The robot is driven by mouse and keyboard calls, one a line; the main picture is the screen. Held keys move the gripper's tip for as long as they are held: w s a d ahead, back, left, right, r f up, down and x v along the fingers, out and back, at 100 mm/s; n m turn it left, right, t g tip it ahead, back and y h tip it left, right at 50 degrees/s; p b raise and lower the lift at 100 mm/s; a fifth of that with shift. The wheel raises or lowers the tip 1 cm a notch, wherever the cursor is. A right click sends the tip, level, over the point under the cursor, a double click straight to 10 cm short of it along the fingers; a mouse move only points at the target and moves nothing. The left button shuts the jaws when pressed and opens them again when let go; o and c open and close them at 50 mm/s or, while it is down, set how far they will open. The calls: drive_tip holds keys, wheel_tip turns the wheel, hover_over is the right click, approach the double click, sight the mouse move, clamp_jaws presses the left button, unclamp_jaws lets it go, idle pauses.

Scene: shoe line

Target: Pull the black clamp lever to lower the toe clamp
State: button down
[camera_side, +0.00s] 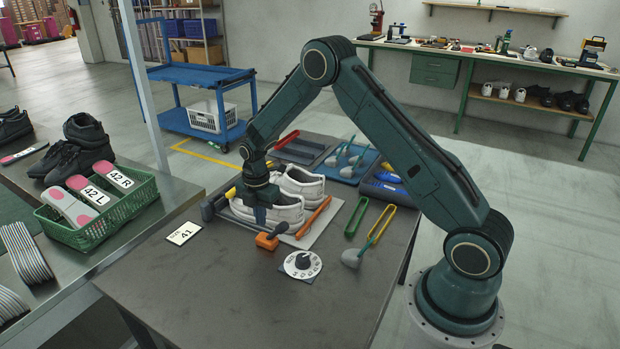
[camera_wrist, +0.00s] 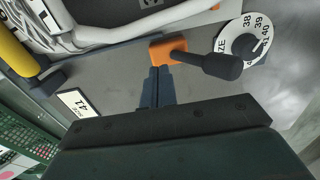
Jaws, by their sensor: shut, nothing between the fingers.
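The black clamp lever (camera_wrist: 215,66) sticks out from an orange base block (camera_wrist: 168,50) in the wrist view, its thick grip end pointing right. In the side view the orange block (camera_side: 266,242) sits at the front of the shoe plate, with the black lever (camera_side: 278,230) rising to its upper right. My gripper (camera_wrist: 160,70) is shut and empty. Its fingertips are close to the orange block, left of the lever's grip; I cannot tell whether they touch. In the side view my gripper (camera_side: 261,222) points down beside the white shoes (camera_side: 285,212). I cannot tell for certain which part is the toe clamp.
A white size dial (camera_side: 302,264) lies right of the orange block. A size 41 card (camera_side: 185,233) lies to the left. A dark bar with a yellow part (camera_side: 213,204) stands left of the shoes. An orange bar (camera_side: 314,215) lies right of them. The front table (camera_side: 230,295) is clear.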

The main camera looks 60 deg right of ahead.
drive_tip(key=shift+w, duration=0.25)
drive_tip(key=shift+r, duration=0.15)
drive_tip(key=shift+r, duration=0.15)
wheel_tip(320, 180, up, 8)
drive_tip(key=shift+r, duration=0.2)
idle(1.1)
